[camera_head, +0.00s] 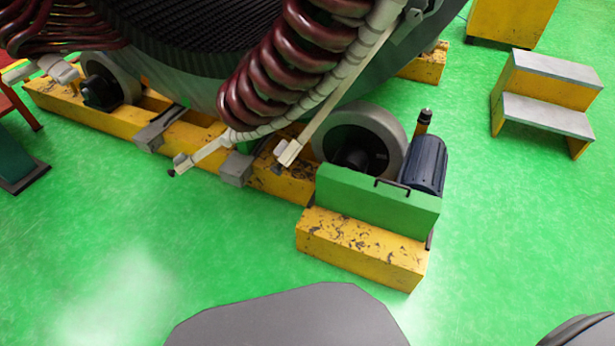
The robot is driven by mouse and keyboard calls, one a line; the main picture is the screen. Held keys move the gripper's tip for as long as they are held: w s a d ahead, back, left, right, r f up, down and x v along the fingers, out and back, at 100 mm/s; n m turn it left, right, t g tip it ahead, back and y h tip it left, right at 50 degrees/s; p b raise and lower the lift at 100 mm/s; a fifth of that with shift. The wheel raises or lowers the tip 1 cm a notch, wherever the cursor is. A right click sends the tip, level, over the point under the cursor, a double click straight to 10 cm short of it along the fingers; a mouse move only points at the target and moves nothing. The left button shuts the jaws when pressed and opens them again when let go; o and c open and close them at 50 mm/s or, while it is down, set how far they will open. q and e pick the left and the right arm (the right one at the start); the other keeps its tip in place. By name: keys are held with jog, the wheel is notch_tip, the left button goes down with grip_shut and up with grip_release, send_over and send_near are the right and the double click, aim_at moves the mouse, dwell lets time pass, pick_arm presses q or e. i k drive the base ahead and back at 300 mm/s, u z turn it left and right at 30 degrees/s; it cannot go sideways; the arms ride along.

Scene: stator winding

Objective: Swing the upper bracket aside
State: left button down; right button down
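A large grey stator ring (195,90) with dark red winding coils (290,62) fills the top of the view. A pale segmented band (335,72) runs along the coil ends. Pale bar ends with small blocks stick out at the lower ends of the coils, one at the left (200,157) and one closer to the middle (288,152). A grey plate-like fitting (408,24) sits on the ring at the upper right. I cannot tell which part is the upper bracket; the top of the stator is cut off. Neither of my grippers is in view.
The stator rests on grey rollers (340,128) over a worn yellow frame (190,140). A green housing (375,200) and blue motor (425,163) stand at its right end. Yellow steps (548,95) stand at the right. The green floor in front is clear.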

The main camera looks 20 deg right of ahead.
aim_at(295, 147)
jog(key=z, duration=0.85)
jog(key=i, duration=0.35)
jog(key=u, duration=1.25)
